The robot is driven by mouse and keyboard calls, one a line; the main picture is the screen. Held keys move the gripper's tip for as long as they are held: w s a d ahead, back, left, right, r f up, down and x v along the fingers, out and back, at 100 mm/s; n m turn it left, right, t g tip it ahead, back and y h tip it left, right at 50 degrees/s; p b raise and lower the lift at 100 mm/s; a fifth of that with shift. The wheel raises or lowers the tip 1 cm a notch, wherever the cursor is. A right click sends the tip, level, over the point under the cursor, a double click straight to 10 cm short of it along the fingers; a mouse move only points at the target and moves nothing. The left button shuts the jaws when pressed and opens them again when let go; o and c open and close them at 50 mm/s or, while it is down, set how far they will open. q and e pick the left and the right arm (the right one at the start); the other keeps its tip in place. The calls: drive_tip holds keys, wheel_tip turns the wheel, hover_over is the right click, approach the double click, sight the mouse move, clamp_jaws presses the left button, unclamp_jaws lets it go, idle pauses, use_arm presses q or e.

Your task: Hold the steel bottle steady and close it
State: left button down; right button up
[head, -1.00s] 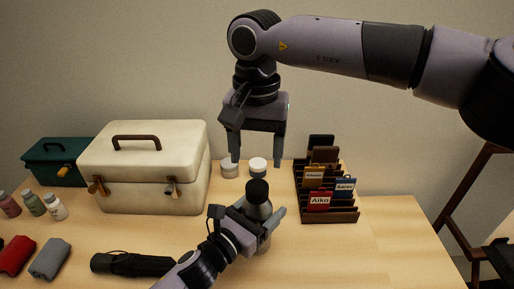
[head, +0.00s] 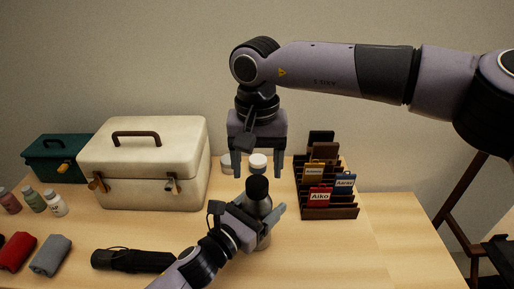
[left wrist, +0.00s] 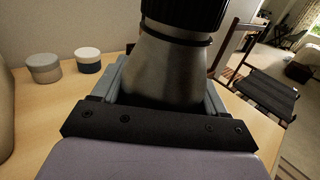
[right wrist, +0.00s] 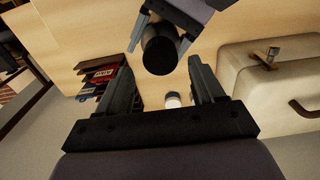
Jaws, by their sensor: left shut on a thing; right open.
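The steel bottle (head: 264,207) stands upright on the table with a black cap (head: 257,187) on its top; whether the cap is fully tightened I cannot tell. My left gripper (head: 262,222) is shut around the bottle's body, and in the left wrist view the steel shoulder (left wrist: 168,68) rises between its fingers. My right gripper (head: 259,172) is open and empty, pointing down just above and behind the cap. In the right wrist view the cap (right wrist: 160,56) shows beyond the open fingers (right wrist: 163,80), between their tips.
A cream case (head: 150,165) and a green box (head: 56,160) stand at the left. Two small jars (head: 258,161) stand behind the bottle. A dark card rack (head: 330,212) is at the right. A black umbrella (head: 130,261) lies in front. The table's right end is clear.

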sight(257, 182)
drive_tip(key=shift+f, duration=1.9)
drive_tip(key=c, duration=1.1)
